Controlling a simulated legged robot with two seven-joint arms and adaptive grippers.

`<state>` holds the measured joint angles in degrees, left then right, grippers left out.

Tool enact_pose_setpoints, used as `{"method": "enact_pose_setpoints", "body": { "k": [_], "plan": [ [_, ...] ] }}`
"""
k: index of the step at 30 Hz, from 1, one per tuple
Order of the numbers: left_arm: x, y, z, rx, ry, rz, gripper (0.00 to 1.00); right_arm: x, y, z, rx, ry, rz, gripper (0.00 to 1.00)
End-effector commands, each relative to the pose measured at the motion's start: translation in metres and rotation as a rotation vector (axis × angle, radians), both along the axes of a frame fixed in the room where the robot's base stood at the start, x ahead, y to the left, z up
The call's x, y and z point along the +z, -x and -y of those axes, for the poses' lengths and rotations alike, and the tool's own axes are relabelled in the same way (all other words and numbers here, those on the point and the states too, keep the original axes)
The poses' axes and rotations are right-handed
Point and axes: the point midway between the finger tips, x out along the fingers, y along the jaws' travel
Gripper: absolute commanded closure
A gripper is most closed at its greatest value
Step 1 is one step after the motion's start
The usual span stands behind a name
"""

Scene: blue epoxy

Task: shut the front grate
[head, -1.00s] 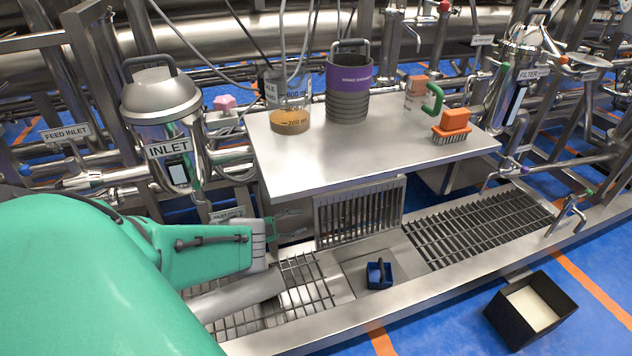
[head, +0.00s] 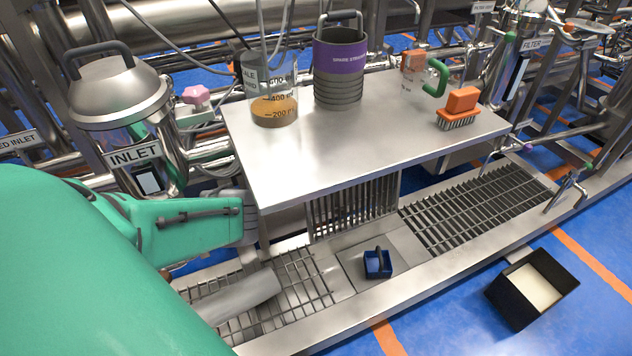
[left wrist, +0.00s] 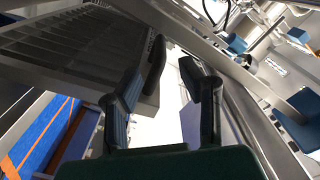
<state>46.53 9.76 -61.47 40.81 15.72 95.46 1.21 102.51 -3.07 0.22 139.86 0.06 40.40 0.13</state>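The front grate, as I take it, is a slatted metal panel (head: 355,208) standing upright below the steel table, its top hidden by the tabletop. It seems to show as a slatted panel (left wrist: 75,45) at upper left in the left wrist view. My left gripper's fingers are hidden behind the table's left edge in the head view. In the left wrist view my left gripper (left wrist: 174,70) is open, its dark fingers apart with nothing visible between them. One finger is near the slatted panel; I cannot tell whether they touch. My right gripper is not in view.
The steel table (head: 300,160) overhangs the grate, carrying a beaker (head: 273,110), a purple-banded container (head: 340,70), a mug (head: 413,68) and an orange brush (head: 460,108). A small blue caddy (head: 378,262) sits on the platform plate before the grate. Flat grating (head: 475,212) lies right.

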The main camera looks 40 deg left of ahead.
Motion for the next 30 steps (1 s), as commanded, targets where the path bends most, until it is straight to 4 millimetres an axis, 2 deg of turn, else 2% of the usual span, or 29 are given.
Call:
{"method": "enact_pose_setpoints", "body": {
  "k": [3, 10, 15, 23, 26, 30],
  "plan": [
    [-0.004, -0.022, 0.011, -0.002, 0.002, 0.001, 0.66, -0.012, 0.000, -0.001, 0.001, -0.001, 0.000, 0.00],
    [-0.002, -0.053, 0.027, -0.001, -0.002, 0.000, 0.66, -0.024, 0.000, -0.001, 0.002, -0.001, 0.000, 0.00],
    [0.001, -0.061, 0.033, 0.001, -0.005, 0.000, 0.66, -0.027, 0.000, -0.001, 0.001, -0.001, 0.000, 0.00],
    [-0.001, -0.062, 0.031, 0.001, 0.000, -0.001, 0.66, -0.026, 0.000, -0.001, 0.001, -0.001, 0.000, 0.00],
    [-0.001, -0.061, 0.031, 0.001, 0.000, -0.001, 0.97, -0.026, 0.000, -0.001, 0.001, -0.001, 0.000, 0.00],
    [-0.001, -0.061, 0.030, 0.003, -0.001, -0.002, 1.00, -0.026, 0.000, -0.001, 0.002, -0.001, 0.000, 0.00]
  ]
}}
